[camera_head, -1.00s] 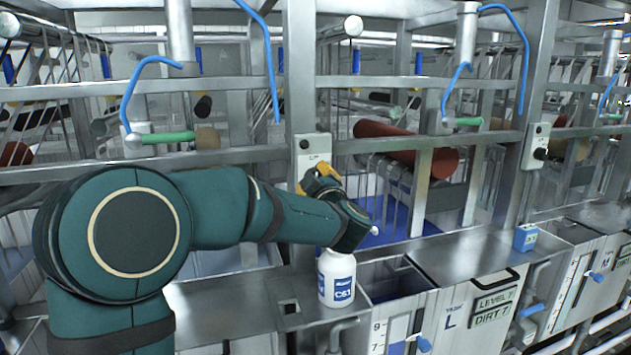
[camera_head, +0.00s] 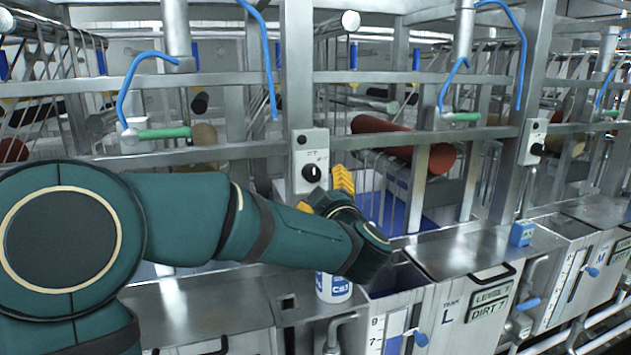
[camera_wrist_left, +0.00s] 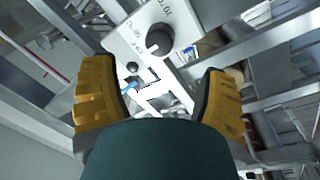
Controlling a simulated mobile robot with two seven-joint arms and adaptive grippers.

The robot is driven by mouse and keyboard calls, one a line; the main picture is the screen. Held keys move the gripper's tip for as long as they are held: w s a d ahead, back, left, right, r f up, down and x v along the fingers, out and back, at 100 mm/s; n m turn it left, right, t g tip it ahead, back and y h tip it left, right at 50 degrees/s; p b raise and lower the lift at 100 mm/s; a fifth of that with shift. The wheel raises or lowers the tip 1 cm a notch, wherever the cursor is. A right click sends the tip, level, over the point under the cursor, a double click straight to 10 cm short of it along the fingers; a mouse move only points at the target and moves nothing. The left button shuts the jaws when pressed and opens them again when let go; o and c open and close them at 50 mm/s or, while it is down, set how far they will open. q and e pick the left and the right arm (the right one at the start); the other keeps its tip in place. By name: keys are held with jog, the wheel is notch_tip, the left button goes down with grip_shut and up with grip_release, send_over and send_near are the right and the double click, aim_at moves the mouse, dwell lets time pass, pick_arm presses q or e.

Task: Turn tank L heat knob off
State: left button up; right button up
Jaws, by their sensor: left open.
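The tank L heat knob (camera_head: 312,173) is a black round knob on a pale control box (camera_head: 309,148) fixed to the upright post above tank L. In the left wrist view the knob (camera_wrist_left: 160,40) shows on its white plate with printed marks, and its white pointer is near the lower-left "OFF" print. My left gripper (camera_head: 325,190) has yellow fingers and is open, just below and to the right of the knob, apart from it. In the left wrist view its two fingers (camera_wrist_left: 153,108) are spread wide with nothing between them. My right gripper is not in view.
A white bottle (camera_head: 334,287) stands on the ledge beneath my left forearm, partly hidden. Tank L (camera_head: 452,312) has an open top. A second knob box (camera_head: 534,142) is on the right post.

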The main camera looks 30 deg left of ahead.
pick_arm(q)
jog(key=v, duration=0.4)
jog(key=shift+s+f, duration=0.1)
dwell(0.5)
